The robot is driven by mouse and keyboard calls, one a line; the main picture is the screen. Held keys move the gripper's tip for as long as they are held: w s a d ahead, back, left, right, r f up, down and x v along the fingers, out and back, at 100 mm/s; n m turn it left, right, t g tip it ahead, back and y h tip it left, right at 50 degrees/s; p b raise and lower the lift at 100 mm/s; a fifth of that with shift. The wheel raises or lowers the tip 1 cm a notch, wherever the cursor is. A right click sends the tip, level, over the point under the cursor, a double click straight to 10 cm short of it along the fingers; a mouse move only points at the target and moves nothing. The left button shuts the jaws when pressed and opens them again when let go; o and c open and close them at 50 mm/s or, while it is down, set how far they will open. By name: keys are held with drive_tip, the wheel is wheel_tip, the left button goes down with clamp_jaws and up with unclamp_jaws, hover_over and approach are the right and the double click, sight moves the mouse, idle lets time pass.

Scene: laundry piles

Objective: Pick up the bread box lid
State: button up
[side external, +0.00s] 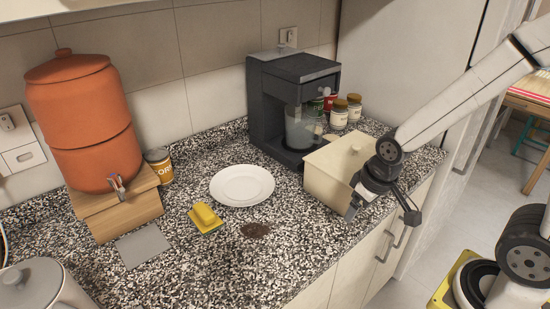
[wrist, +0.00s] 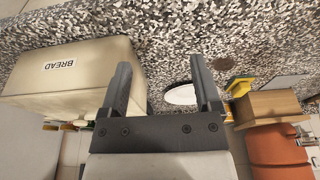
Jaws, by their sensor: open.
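The cream bread box (side external: 325,182) stands on the speckled counter near its front edge. Its lid (side external: 338,152) is on top, with a small knob (side external: 356,148). My gripper (side external: 381,212) is open and empty at the front right of the box, with its fingers pointing downward and apart. It hides the right part of the box in the side view. In the wrist view, the box (wrist: 65,75) lies left of the gripper (wrist: 161,72), with the word BREAD upside down. One finger overlaps the box's edge there; I cannot tell whether they touch.
A black coffee machine (side external: 292,100) stands behind the box, with several jars (side external: 340,113) beside it. A white plate (side external: 242,185), a yellow sponge (side external: 205,217) and a terracotta water dispenser (side external: 85,125) are to the left. The front counter is mostly clear.

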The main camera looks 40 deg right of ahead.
drive_tip(key=shift+r, duration=0.15)
wheel_tip(320, 180, up, 9)
drive_tip(key=n+t+h, duration=0.2)
drive_tip(key=t, duration=0.6)
hover_over(356, 153)
drive_tip(key=s+d, duration=0.1)
drive_tip(key=s, duration=0.1)
drive_tip(key=s+y, duration=0.1)
drive_tip(key=y, duration=0.1)
drive_tip(key=s+d+f+n+t+y, duration=0.1)
drive_tip(key=y, duration=0.1)
drive_tip(key=s+d+n+y, duration=0.1)
drive_tip(key=y, duration=0.1)
drive_tip(key=shift+s+d+f+t, duration=0.1)
drive_tip(key=shift+s+f+t, duration=0.15)
drive_tip(key=shift+f+t, duration=0.15)
drive_tip(key=shift+n+y, duration=0.3)
drive_tip(key=shift+y, duration=0.4)
drive_tip(key=shift+s+f, duration=0.25)
drive_tip(key=shift+f, duration=1.05)
drive_tip(key=shift+s+f, duration=0.2)
drive_tip(key=shift+f, duration=1.1)
drive_tip(key=shift+x, duration=1.3)
